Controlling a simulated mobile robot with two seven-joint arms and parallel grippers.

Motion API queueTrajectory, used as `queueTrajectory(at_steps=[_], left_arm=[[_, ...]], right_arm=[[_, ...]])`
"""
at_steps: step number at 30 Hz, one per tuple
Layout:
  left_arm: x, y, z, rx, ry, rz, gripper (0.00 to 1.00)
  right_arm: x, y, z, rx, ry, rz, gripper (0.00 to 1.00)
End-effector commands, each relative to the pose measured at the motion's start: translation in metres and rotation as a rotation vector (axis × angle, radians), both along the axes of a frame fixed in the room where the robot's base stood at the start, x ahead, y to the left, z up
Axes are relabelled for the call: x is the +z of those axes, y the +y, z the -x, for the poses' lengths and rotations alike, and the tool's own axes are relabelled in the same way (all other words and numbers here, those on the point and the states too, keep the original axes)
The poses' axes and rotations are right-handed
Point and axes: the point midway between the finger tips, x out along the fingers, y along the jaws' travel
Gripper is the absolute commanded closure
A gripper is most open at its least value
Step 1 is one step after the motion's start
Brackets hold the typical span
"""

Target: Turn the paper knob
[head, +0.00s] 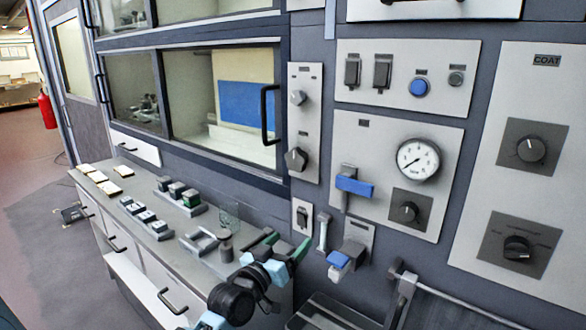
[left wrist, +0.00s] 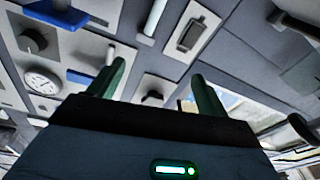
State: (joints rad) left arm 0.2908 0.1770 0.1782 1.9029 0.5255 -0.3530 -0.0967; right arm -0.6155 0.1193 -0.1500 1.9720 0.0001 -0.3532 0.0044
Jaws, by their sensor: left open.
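Several dark knobs show in the head view, and I cannot tell from the labels which is the paper knob. On the COAT panel (head: 510,190) there is an upper knob (head: 531,148) and a lower knob (head: 517,247). Another knob (head: 409,211) sits below the round gauge; in the left wrist view a dark knob (left wrist: 32,40) shows near the gauge. My left gripper (head: 287,243) is open and empty, with green fingers, in front of the wall above the counter's right end. It is apart from these knobs. My right gripper is not in view.
A blue-handled lever (head: 354,186) and the gauge (head: 418,160) are on the middle panel. A second blue-tipped fitting (head: 340,259) sticks out right of my left gripper. The counter (head: 165,235) holds several small blocks. A metal rail (head: 460,302) runs at lower right.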

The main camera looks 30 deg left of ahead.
Motion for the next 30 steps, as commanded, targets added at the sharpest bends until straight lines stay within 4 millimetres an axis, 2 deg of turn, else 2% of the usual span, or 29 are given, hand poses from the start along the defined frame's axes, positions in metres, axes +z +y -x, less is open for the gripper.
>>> queueTrajectory(at_steps=[1, 3, 6, 9, 12, 20, 30], left_arm=[[0.03, 0.01, -0.011, 0.009, -0.061, 0.021, 0.22], [0.065, 0.022, -0.02, 0.015, -0.13, 0.05, 0.22], [0.103, 0.034, -0.026, 0.02, -0.206, 0.081, 0.22], [0.126, 0.041, -0.028, 0.022, -0.251, 0.1, 0.22], [0.135, 0.044, -0.028, 0.021, -0.271, 0.108, 0.22], [0.139, 0.044, -0.034, 0.021, -0.274, 0.109, 0.22], [0.157, 0.046, -0.076, 0.021, -0.275, 0.109, 0.22]], right_arm=[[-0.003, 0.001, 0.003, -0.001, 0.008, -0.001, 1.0], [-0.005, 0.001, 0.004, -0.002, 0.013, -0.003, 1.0], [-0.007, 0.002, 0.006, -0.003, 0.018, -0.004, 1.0], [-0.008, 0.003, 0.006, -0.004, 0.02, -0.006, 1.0], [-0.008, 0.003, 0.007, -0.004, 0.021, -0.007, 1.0], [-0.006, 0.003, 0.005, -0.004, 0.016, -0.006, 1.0], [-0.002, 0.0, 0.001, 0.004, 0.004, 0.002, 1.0]])
